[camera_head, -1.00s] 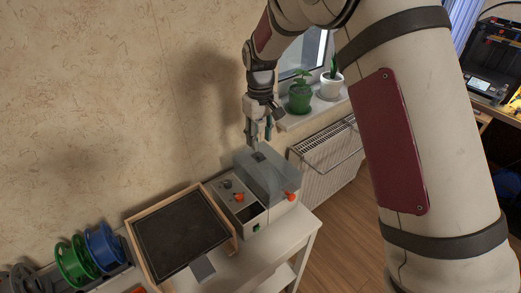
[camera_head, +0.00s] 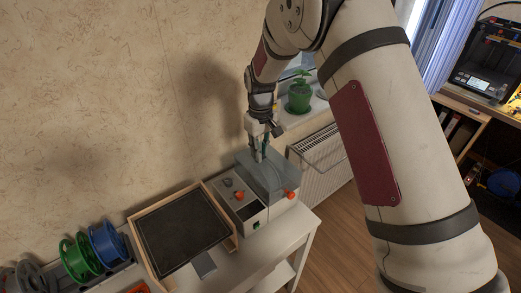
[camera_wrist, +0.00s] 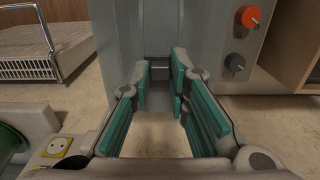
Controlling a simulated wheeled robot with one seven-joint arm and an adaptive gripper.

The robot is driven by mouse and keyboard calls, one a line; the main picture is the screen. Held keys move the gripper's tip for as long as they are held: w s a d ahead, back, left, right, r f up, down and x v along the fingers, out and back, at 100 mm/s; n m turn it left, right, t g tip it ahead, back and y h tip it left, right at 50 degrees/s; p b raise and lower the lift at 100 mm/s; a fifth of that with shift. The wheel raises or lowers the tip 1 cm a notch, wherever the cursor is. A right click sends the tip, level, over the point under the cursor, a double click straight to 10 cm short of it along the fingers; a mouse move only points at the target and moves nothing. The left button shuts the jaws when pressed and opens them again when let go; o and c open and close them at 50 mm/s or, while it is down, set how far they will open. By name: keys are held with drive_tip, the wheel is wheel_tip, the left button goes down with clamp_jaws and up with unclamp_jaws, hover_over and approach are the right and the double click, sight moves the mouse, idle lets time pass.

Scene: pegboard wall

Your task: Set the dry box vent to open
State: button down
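The dry box (camera_head: 238,208) stands on the white table, with a grey translucent lid (camera_head: 270,180) and a front panel with orange knobs. My gripper (camera_head: 259,155) points down at the top of the lid. In the wrist view, my gripper (camera_wrist: 160,85) is open, with its teal pads apart on either side of a small dark piece (camera_wrist: 158,72) on the grey surface. This piece seems to be the vent. I cannot tell its setting or whether the pads touch it. An orange knob (camera_wrist: 249,16) and a dark knob (camera_wrist: 235,62) show at the right.
A wood-framed black tray (camera_head: 185,232) lies left of the dry box, with green (camera_head: 75,259) and blue (camera_head: 107,241) spools beyond it. A radiator (camera_head: 322,160) and a potted plant (camera_head: 299,97) on the sill are to the right. The wall is close behind.

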sight(266, 163)
drive_tip(key=shift+s+d+p, duration=0.35)
drive_tip(key=shift+s+d, duration=0.05)
drive_tip(key=shift+s, duration=0.25)
drive_tip(key=shift+s+d+p, duration=0.3)
drive_tip(key=shift+s+d, duration=0.1)
drive_tip(key=shift+s, duration=0.2)
drive_tip(key=c, duration=1.5)
unclamp_jaws()
drive_tip(key=shift+r, duration=0.1)
drive_tip(key=shift+r, duration=5.9)
